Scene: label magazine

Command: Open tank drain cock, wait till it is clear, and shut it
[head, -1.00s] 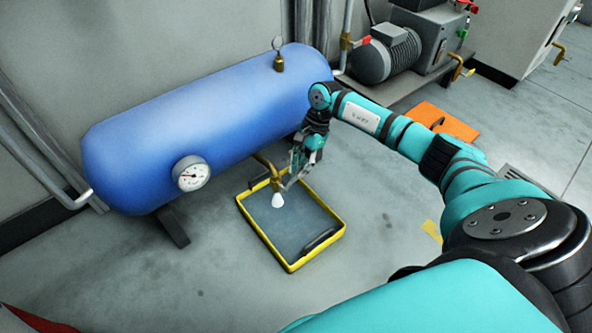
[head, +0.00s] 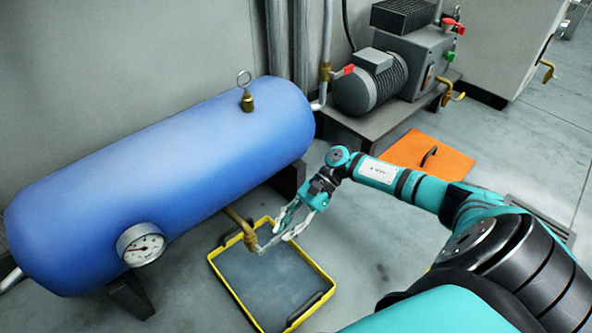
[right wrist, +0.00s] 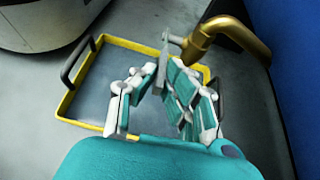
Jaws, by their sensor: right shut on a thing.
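The blue tank (head: 165,175) lies along the wall. Its brass drain pipe (head: 236,219) ends in the drain cock (head: 249,239) above a yellow-rimmed tray (head: 275,285). No outflow shows under the cock. My right gripper (head: 278,234) is at the cock, shut on its grey lever. In the right wrist view the lever (right wrist: 163,58) shows between the fingers, beside the brass cock (right wrist: 203,45). The fingers hide part of the lever. My left gripper is not in view.
A pressure gauge (head: 141,245) sits on the tank's near end. A motor and pump unit (head: 370,82) stands behind, with an orange panel (head: 428,157) on the floor before it. Clear floor lies right of the tray.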

